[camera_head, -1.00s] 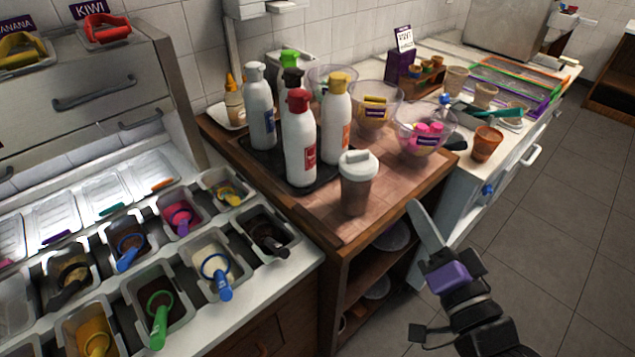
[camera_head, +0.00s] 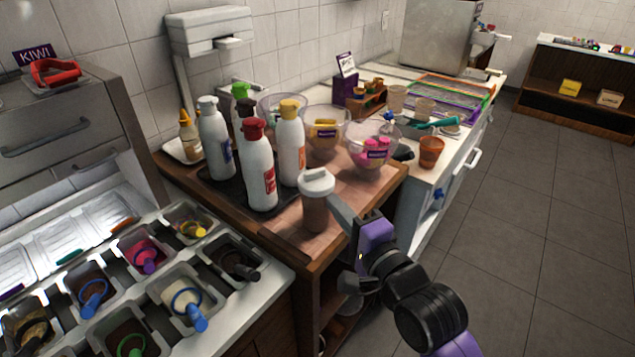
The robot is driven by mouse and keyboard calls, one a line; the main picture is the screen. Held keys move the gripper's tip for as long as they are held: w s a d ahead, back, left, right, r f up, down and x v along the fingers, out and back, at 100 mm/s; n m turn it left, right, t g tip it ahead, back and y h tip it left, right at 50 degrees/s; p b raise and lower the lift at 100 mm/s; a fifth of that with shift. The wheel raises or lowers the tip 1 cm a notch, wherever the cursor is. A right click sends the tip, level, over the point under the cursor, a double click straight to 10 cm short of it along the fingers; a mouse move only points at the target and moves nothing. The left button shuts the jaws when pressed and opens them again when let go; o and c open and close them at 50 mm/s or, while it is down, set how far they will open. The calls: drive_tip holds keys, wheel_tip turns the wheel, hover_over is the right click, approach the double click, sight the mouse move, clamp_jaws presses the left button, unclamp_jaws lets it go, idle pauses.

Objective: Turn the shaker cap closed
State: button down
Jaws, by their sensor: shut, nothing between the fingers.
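The shaker (camera_head: 315,216) stands upright near the front edge of the wooden counter. It has a brownish see-through body and a white cap (camera_head: 316,183) sitting on top. Whether the cap is tight or loose cannot be told from here. My gripper (camera_head: 337,207), with grey fingers and a purple part behind them, is just right of the shaker, beside its upper body and below the cap's top. The fingers are shut with nothing between them. Whether they touch the shaker cannot be told.
Several sauce bottles stand on a dark tray (camera_head: 225,190) left of and behind the shaker. Clear bowls, one (camera_head: 368,160) with pink-topped items, stand behind it. Topping bins (camera_head: 185,298) are at the lower left. The floor at right is clear.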

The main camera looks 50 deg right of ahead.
sight(311, 176)
drive_tip(key=p+x, duration=0.1)
drive_tip(key=x, duration=0.7)
